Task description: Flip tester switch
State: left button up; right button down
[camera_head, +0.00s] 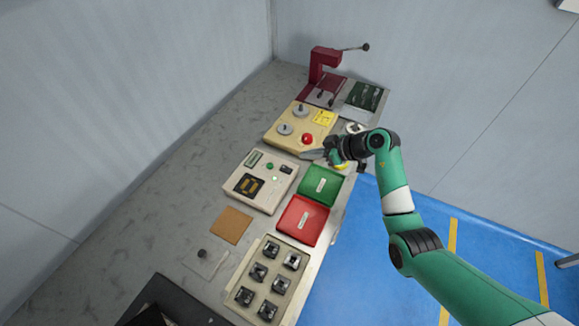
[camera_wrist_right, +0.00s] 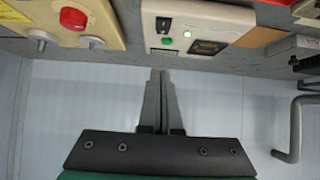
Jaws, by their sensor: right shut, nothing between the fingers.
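The tester (camera_head: 262,180) is a cream box on the bench with a small display, a dark socket block and a green button. Its black switch (camera_head: 286,169) is near the right edge of its top. In the right wrist view the tester (camera_wrist_right: 225,14) is at the top, with the black switch (camera_wrist_right: 163,24) beside a green button and a lit green spot. My right gripper (camera_head: 304,155) is shut and empty, just beyond the tester's upper right corner. In the wrist view its closed fingertips (camera_wrist_right: 158,72) point toward the tester, apart from the switch in the picture. My left gripper is not in view.
A yellow-beige winder base (camera_head: 285,112) with a red button stands behind the tester. Green (camera_head: 320,185) and red (camera_head: 303,220) trays lie to the right, a cork pad (camera_head: 231,225) in front. A tray of several dark parts (camera_head: 247,277) is nearest. A red press (camera_head: 322,62) stands at the back.

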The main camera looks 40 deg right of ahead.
jog(key=b, duration=0.5)
send_over(290, 170)
notch_tip(290, 170, down, 5)
jog(key=shift+f, duration=0.2)
notch_tip(290, 170, down, 2)
jog(key=shift+f+b, duration=0.25)
jog(key=shift+b, duration=0.35)
jog(key=shift+f, duration=0.3)
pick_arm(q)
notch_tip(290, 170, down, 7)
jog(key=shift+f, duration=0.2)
pick_arm(e)
jog(key=shift+w, duration=0.1)
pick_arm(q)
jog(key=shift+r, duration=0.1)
